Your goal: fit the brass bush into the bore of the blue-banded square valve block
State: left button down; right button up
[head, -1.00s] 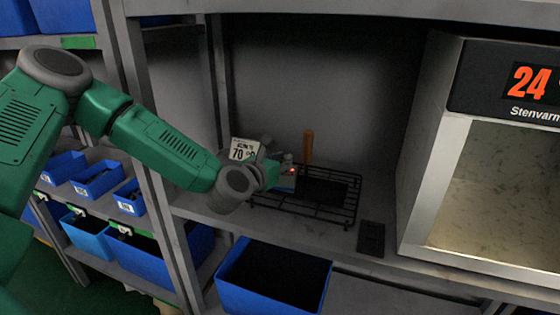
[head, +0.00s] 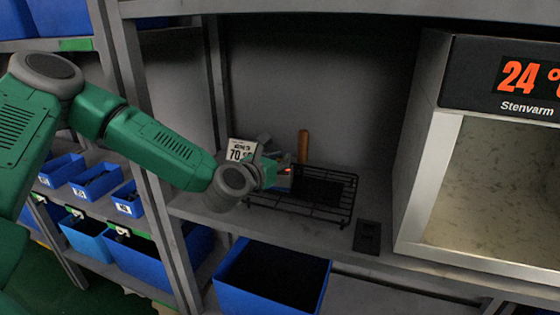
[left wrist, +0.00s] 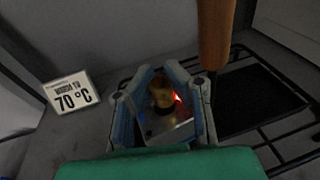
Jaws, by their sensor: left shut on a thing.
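My left gripper (head: 284,172) reaches in from the left over the wire rack on the shelf. In the left wrist view its two fingers (left wrist: 163,98) are closed around the brass bush (left wrist: 161,88), a yellow, rounded piece. A pale metal block (left wrist: 172,131) lies just below the bush. In the head view a small blue patch (head: 283,183) shows under the fingers, probably the block's band. The fingers hide much of the block and its bore, so I cannot tell whether the bush is in it. My right gripper is not in view.
The black wire rack (head: 325,211) carries a dark pad (head: 322,188). A brown wooden handle (head: 303,146) stands upright close behind my gripper. A 70 °C sign (head: 240,151) is left, a dark plate (head: 367,237) right, beside the heater cabinet (head: 430,150). A small red light glows at the fingers.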

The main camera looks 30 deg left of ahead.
pick_arm(q)
jog(key=shift+a+f, duration=0.25)
jog(key=shift+a, duration=0.25)
jog(key=shift+d+f+b, duration=0.1)
jog(key=shift+d+b, duration=0.3)
jog(key=shift+d, duration=0.05)
jog(key=shift+a+f, duration=0.25)
jog(key=shift+a, duration=0.05)
